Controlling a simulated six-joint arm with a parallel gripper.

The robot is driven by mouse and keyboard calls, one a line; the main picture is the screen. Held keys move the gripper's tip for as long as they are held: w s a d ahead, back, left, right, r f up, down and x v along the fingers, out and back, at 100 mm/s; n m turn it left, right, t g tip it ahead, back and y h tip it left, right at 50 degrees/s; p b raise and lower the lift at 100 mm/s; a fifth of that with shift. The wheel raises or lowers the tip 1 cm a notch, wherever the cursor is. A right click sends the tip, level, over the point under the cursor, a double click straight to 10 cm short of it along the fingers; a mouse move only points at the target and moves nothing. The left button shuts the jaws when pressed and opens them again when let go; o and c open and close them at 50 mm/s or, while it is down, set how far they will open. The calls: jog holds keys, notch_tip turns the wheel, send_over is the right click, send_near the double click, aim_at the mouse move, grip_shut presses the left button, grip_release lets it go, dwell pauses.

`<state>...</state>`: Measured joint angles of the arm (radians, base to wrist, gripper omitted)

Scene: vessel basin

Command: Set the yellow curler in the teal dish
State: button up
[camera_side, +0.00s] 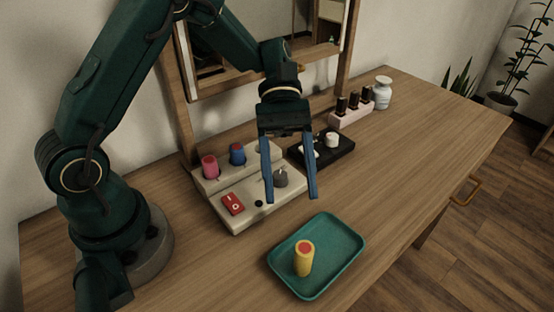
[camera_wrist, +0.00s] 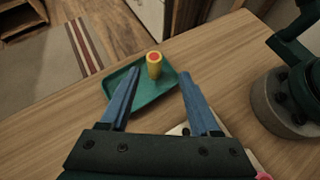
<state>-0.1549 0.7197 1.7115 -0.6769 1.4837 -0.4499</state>
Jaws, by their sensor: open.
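The yellow curler (camera_side: 304,262) has a red top and stands upright in the teal dish (camera_side: 338,237), toward the dish's near left part in the side view. In the wrist view the yellow curler (camera_wrist: 154,68) stands near one edge of the teal dish (camera_wrist: 150,94), beyond the fingertips. My gripper (camera_side: 291,199) has two blue fingers spread apart with nothing between them. It hangs above the table on the mirror side of the dish, apart from the curler. It also shows in the wrist view (camera_wrist: 160,73).
A beige stand (camera_side: 238,208) with a red switch, a knob and pink and blue curlers lies left of and behind the dish. A black tray (camera_side: 333,154), a pink bottle rack (camera_side: 351,117) and a white jar (camera_side: 382,93) stand farther back. The table right of the dish is clear.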

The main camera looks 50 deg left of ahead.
jog(key=s+a+r+m+t+y, duration=0.6)
jog(key=s+a+m+t+y, duration=0.2)
jog(key=a+m+t+y, duration=0.1)
jog(key=shift+r+m+t, duration=0.2)
jog(key=shift+m+t, duration=0.7)
jog(key=shift+t, duration=0.3)
